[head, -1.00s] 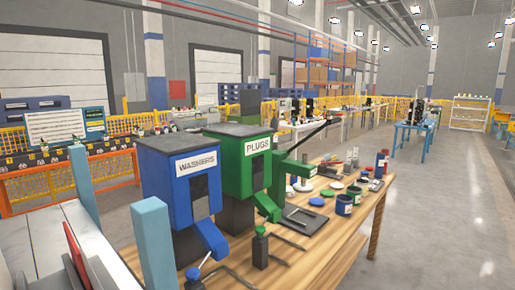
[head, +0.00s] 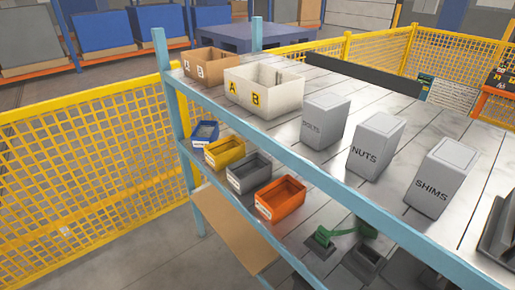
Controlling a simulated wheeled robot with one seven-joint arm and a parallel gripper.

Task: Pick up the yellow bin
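The yellow bin (head: 224,153) is a small open-topped bin with a pale label on its front. It sits upright in a row of bins on the level below the blue front rail of the rack. A blue bin (head: 205,133) is to its left and a grey bin (head: 249,172) to its right. It looks empty, though its floor is only partly visible. My gripper is not in view.
An orange bin (head: 281,199) ends the row. A blue rail (head: 300,166) runs above the bins, with a blue post (head: 172,110) at left. A cardboard box (head: 211,66), white A/B box (head: 264,89) and grey containers (head: 375,146) stand behind. Yellow fencing (head: 85,185) is at left.

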